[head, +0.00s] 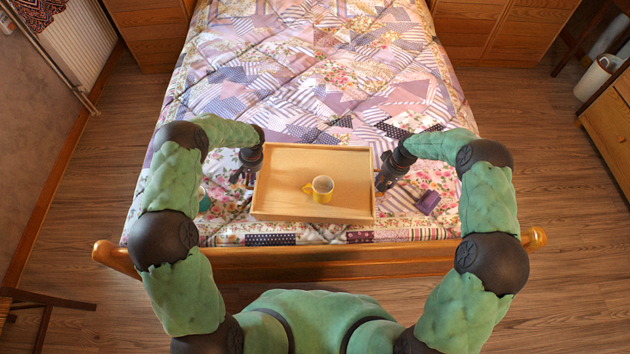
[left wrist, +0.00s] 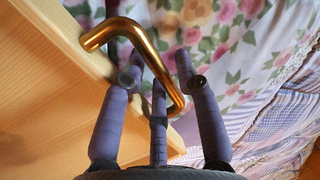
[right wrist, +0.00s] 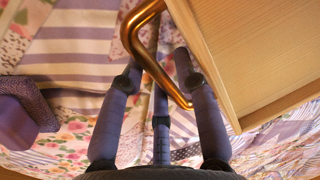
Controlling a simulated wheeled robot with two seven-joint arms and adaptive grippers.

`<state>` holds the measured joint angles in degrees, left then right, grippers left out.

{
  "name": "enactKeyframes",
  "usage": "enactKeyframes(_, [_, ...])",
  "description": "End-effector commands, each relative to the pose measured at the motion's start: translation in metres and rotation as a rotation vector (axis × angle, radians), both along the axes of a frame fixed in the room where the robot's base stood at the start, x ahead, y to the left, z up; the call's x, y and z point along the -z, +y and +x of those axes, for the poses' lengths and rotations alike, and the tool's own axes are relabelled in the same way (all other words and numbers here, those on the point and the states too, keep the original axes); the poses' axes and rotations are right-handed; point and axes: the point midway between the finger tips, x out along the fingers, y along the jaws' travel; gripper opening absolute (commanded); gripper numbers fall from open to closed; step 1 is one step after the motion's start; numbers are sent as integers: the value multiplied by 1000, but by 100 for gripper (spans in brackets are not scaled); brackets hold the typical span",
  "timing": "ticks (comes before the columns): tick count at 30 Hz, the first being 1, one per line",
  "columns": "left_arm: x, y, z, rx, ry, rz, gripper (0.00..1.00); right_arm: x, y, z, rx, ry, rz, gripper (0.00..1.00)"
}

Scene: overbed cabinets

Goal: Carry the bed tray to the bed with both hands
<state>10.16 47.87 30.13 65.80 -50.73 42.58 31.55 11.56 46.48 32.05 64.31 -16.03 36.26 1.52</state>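The light wooden bed tray (head: 290,166) is over the foot end of the quilted bed (head: 310,70); I cannot tell for sure that it rests on the quilt. A yellow mug (head: 321,189) stands upright in it. My left gripper (head: 244,176) is at the tray's left side. In the left wrist view its fingers are spread around a brass handle (left wrist: 152,58), not closed on it. My right gripper (head: 386,179) is at the right side, its fingers likewise spread around the other brass handle (right wrist: 140,45). The tray's wall (right wrist: 215,65) is beside those fingers.
A purple box (head: 428,202) lies on the quilt right of the tray. A teal item (head: 204,201) lies left, partly hidden by my arm. The wooden footboard (head: 320,262) runs between my body and the bed. The quilt beyond the tray is clear.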

Motion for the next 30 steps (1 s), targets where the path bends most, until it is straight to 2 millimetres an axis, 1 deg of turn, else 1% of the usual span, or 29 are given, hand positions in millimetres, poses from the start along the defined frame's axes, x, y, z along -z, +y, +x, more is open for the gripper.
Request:
enactKeyframes(1, [0,0,0,0,0,0,32,0,0,0,0,0,0,32])
enactKeyframes(2, [0,0,0,0,0,0,26,0,0,0,0,0,0,26])
enactKeyframes(3, [0,0,0,0,0,0,15,0,0,0,0,0,0,15])
enactKeyframes(4, [0,0,0,0,0,0,6,0,0,0,0,0,0,6])
enactKeyframes(5, [0,0,0,0,0,0,0,0,0,0,0,0,0,0])
enactKeyframes(20, [-3,0,1,-1,-2,1,0,-3,0,1,1,-3,0,0])
enactKeyframes(26, [-11,0,1,-1,-2,1,0,-11,0,1,1,-3,0,0])
enactKeyframes(30, [-20,0,1,-1,-2,1,0,-20,0,1,1,-3,0,0])
